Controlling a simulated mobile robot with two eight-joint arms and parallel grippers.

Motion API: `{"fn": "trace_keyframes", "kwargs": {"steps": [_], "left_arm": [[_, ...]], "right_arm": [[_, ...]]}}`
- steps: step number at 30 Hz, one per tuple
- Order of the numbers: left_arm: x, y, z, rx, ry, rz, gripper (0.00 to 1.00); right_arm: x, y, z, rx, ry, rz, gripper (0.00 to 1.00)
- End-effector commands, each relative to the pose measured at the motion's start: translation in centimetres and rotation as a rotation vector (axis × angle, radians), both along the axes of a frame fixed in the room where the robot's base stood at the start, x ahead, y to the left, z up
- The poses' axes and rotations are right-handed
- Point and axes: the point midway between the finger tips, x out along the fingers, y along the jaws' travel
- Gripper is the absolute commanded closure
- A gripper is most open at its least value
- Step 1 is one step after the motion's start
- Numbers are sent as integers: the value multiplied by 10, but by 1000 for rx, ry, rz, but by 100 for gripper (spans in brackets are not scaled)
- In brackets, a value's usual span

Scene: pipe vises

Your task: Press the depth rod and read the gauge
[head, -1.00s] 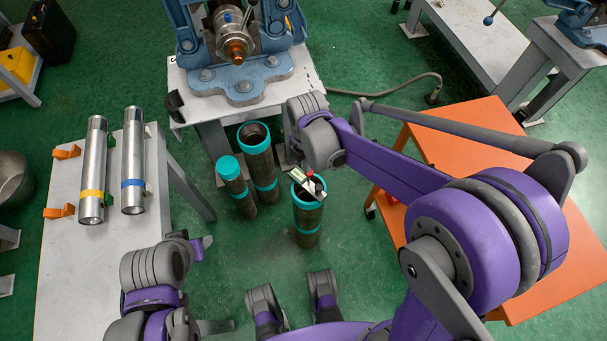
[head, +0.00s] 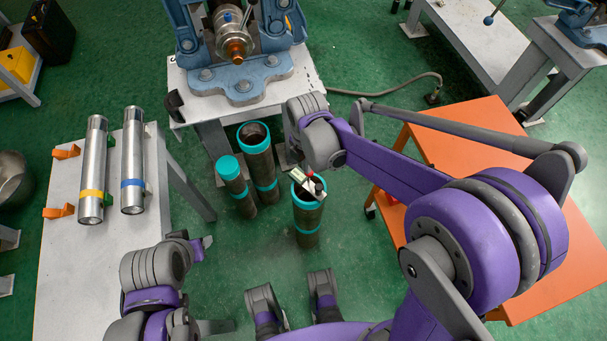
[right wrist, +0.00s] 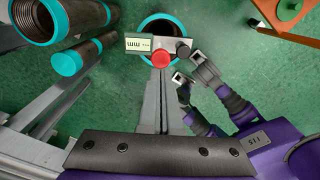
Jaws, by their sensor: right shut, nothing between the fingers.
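The depth gauge (head: 299,180) lies across the mouth of a dark pipe with teal bands (head: 307,222), which stands on the floor. In the right wrist view the gauge's pale display (right wrist: 140,43) appears upside down, with small dashes and "mm"; I can make out no number. A round red knob (right wrist: 161,60) and a dark knob (right wrist: 183,47) sit beside the display. My right gripper (right wrist: 161,75) is shut and empty, its tips at the red knob; I cannot tell whether they touch it. My left gripper (head: 203,244) shows only partly, low on the left, away from the gauge.
Two teal-banded pipes (head: 257,160) (head: 235,185) stand left of the gauged pipe. A blue vise (head: 243,85) stands on a bench behind. A grey table (head: 75,255) on the left bears two steel cylinders (head: 132,165) (head: 93,170). An orange table (head: 470,115) is at right.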

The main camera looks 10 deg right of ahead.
Motion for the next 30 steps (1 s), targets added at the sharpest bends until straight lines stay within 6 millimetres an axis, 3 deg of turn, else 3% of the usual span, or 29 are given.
{"fn": "trace_keyframes", "kwargs": {"steps": [30], "left_arm": [[-1,0,-25,0,8,0,50]], "right_arm": [[0,0,-32,0,0,0,100]]}}
